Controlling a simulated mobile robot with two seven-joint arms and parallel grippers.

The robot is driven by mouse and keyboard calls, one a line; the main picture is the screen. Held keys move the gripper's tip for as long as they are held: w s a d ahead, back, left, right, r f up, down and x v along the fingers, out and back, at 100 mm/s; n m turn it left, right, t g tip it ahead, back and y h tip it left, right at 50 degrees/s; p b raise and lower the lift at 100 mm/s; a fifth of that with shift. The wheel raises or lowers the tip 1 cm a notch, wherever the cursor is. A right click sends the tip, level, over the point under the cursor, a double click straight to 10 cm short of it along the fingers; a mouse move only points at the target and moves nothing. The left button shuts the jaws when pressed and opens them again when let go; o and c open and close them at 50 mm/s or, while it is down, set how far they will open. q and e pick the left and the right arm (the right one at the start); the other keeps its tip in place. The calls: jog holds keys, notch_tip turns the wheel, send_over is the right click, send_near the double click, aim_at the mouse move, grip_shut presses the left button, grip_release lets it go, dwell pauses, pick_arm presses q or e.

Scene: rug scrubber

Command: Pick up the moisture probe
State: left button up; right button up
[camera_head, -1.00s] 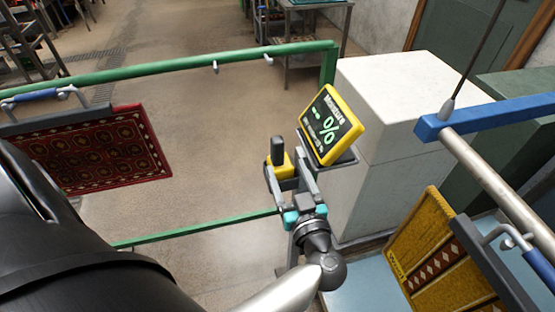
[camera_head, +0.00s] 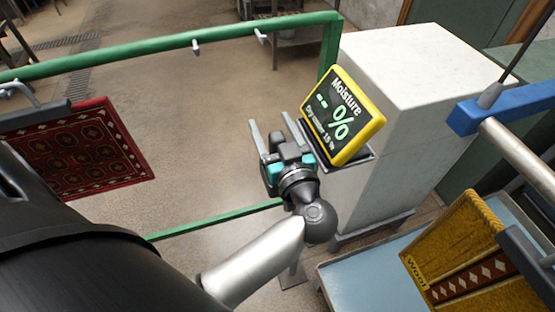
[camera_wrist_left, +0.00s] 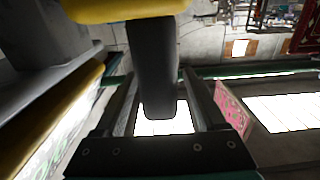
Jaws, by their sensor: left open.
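The moisture probe has a dark grip (camera_wrist_left: 153,70) and a yellow body (camera_wrist_left: 125,8) in the left wrist view. My left gripper (camera_wrist_left: 160,88) is open, with one finger on each side of the dark grip and visible gaps between. In the head view my left gripper (camera_head: 272,124) is beside the yellow-framed moisture display (camera_head: 342,116), which reads "-- %". There the gripper hides most or all of the probe. My right gripper is not in view.
A white block (camera_head: 420,75) stands behind the display. A green rail (camera_head: 170,52) crosses the back. A red patterned rug (camera_head: 75,150) hangs at left, and a yellow rug (camera_head: 465,255) is at right by a metal bar (camera_head: 520,160). Open floor lies beyond the rail.

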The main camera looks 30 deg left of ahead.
pick_arm(q)
jog(key=shift+s+d+r, duration=0.1)
jog(key=shift+c, duration=0.4)
grip_shut()
dwell(0.9)
